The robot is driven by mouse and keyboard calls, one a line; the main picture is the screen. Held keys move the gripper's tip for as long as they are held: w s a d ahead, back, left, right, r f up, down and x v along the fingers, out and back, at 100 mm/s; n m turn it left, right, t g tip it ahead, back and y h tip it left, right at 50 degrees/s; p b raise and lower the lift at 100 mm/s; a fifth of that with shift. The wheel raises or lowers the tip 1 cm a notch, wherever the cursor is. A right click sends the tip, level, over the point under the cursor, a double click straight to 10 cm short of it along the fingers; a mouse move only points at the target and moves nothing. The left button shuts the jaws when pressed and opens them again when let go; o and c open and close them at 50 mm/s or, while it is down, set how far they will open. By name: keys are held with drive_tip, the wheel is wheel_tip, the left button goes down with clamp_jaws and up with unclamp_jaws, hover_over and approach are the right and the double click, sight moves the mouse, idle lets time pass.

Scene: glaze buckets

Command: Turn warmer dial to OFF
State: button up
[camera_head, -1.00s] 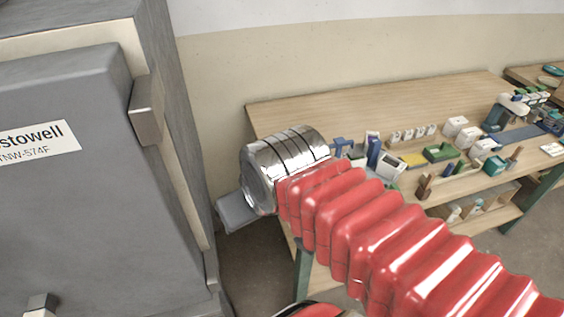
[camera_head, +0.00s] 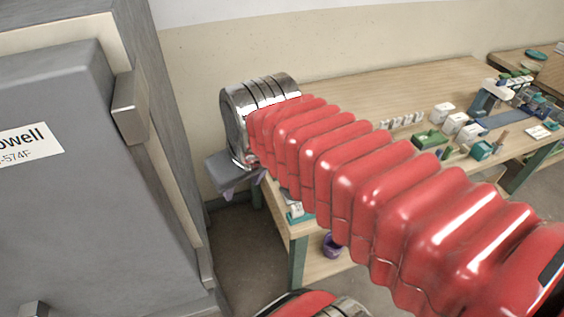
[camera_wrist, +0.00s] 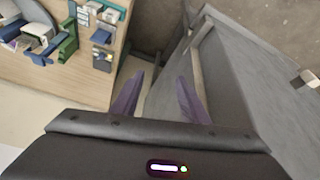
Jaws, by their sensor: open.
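I cannot make out the warmer dial for certain in either view. My red arm covers part of the workbench in the head view. My gripper (camera_wrist: 160,98) shows in the wrist view as two purple fingers standing apart, with nothing between them. Behind the fingers is the gap between the workbench (camera_wrist: 144,42) and a grey cabinet (camera_wrist: 235,85). A small box-like device (camera_wrist: 102,36) is near the bench edge in the wrist view, too small to identify. In the head view the gripper's grey body (camera_head: 228,170) hangs beside the bench's left end.
The grey cabinet (camera_head: 60,200), with a label and a square latch (camera_head: 130,107), fills the left of the head view. The wooden bench (camera_head: 350,85) has bare top along the wall and several small items at right. A purple pot (camera_head: 331,246) stands on its lower shelf.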

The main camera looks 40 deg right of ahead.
drive_tip(key=w+d+g, duration=0.2)
drive_tip(key=w+d, duration=0.7)
drive_tip(key=w, duration=0.2)
drive_tip(key=w+d+f+n+g, duration=0.1)
drive_tip(key=w+d+f, duration=0.3)
drive_tip(key=d, duration=0.3)
drive_tip(key=w+d+f+g, duration=0.1)
drive_tip(key=w+d+f, duration=0.3)
drive_tip(key=d, duration=0.3)
drive_tip(key=shift+f+n+g, duration=0.4)
drive_tip(key=shift+f, duration=0.5)
drive_tip(key=shift+w+f, duration=0.1)
drive_tip(key=shift+f, duration=0.05)
wheel_tip(320, 180, down, 14)
drive_tip(key=shift+r, duration=0.25)
drive_tip(key=shift+c, duration=0.2)
drive_tip(key=c, duration=0.9)
drive_tip(key=shift+a, duration=0.15)
clamp_jaws()
